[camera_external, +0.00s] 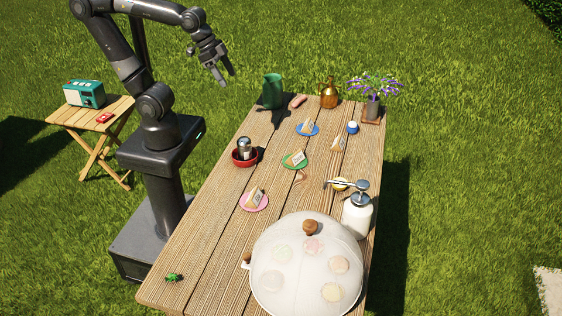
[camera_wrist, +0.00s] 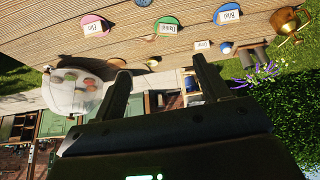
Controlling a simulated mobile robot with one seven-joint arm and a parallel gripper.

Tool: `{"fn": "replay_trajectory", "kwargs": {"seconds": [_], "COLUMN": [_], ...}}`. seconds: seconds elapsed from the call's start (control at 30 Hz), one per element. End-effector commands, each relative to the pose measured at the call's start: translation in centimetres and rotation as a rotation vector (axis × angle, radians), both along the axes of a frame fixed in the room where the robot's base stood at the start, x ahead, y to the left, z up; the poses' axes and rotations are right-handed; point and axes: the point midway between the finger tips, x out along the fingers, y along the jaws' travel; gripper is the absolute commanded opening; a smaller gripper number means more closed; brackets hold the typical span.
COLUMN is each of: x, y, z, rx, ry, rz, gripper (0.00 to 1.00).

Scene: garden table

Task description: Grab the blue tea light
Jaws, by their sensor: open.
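The blue tea light (camera_external: 352,127) is a small blue and white round thing near the far right edge of the wooden table, left of the vase. It also shows in the wrist view (camera_wrist: 226,48), beside a small white card. My gripper (camera_external: 222,80) is open and empty, high above the table's far left end, well apart from the tea light. In the wrist view my gripper's fingers (camera_wrist: 163,80) are spread with nothing between them.
A green jug (camera_external: 272,91), brass pot (camera_external: 328,93) and flower vase (camera_external: 373,106) stand at the far end.

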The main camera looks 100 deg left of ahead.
Motion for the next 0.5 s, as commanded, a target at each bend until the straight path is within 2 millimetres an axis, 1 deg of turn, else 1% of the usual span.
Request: {"fn": "replay_trajectory", "kwargs": {"seconds": [0.03,0.13,0.27,0.3,0.37,0.5], "x": [1.7,4.9,9.1,10.5,12.4,16.9], "y": [0.5,1.6,3.2,3.8,4.7,6.9], "z": [0.2,0.6,0.7,0.6,0.3,-0.7], "rx": [-0.003,-0.007,-0.011,-0.013,-0.014,-0.017], "ry": [0.01,0.015,0.024,0.026,0.03,0.039], "rz": [0.017,0.044,0.08,0.092,0.109,0.148], "gripper": [0.69,0.69,0.69,0.69,0.69,0.69]}}
